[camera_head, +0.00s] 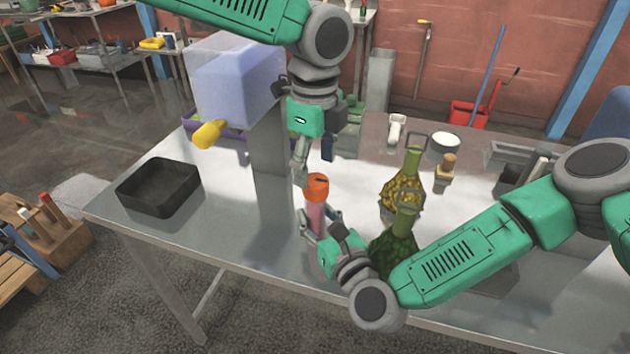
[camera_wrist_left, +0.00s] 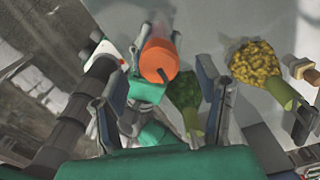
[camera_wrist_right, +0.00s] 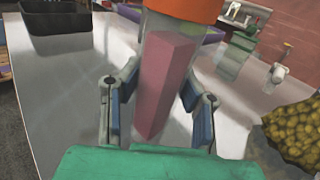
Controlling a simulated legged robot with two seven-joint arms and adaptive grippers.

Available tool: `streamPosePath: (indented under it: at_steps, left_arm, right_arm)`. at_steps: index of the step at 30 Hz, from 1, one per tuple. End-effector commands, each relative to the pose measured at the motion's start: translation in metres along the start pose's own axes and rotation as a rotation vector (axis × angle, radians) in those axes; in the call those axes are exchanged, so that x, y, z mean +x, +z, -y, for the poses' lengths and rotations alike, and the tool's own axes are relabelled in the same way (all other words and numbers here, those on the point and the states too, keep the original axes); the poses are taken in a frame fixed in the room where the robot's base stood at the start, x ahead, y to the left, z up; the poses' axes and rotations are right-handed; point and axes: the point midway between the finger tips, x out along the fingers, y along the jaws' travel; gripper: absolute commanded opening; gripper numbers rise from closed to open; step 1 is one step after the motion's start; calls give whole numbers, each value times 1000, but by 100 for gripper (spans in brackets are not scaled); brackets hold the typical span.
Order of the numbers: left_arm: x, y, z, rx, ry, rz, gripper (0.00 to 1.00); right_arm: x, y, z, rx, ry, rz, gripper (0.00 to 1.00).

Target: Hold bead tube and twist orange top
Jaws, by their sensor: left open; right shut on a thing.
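The bead tube (camera_head: 315,217) is a clear, upright tube with pink contents and an orange top (camera_head: 316,187). My right gripper (camera_head: 320,220) is shut on the tube's body from the front, below the top. In the right wrist view the tube (camera_wrist_right: 160,85) stands between its two fingers, and only the lower edge of the orange top (camera_wrist_right: 190,8) shows. My left gripper (camera_head: 313,155) points down just above the orange top, open. In the left wrist view the orange top (camera_wrist_left: 158,62) lies between the spread fingers, apart from them.
Two green-necked containers, one with yellow contents (camera_head: 402,188) and one dark green (camera_head: 397,250), stand right of the tube. A black tray (camera_head: 158,188) sits at the table's left. The powder filler (camera_head: 235,85) with a yellow knob (camera_head: 208,134) stands behind. The front-left table is clear.

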Motion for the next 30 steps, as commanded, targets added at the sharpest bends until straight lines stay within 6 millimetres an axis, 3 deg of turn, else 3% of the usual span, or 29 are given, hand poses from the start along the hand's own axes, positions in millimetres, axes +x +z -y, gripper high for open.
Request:
streamPosePath:
  at_steps: [7,19,24,30]
  left_arm:
    - [35,0,0,0,0,0,59]
    - [43,0,0,0,-1,0,59]
    - [43,0,0,-1,-1,0,9]
    - [42,0,0,-5,-3,0,9]
  right_arm:
    - [0,-1,0,0,0,-2,0]
    - [0,-1,0,0,0,-2,0]
    - [0,-1,0,0,0,-2,0]
    - [-1,-1,-1,0,2,-3,0]
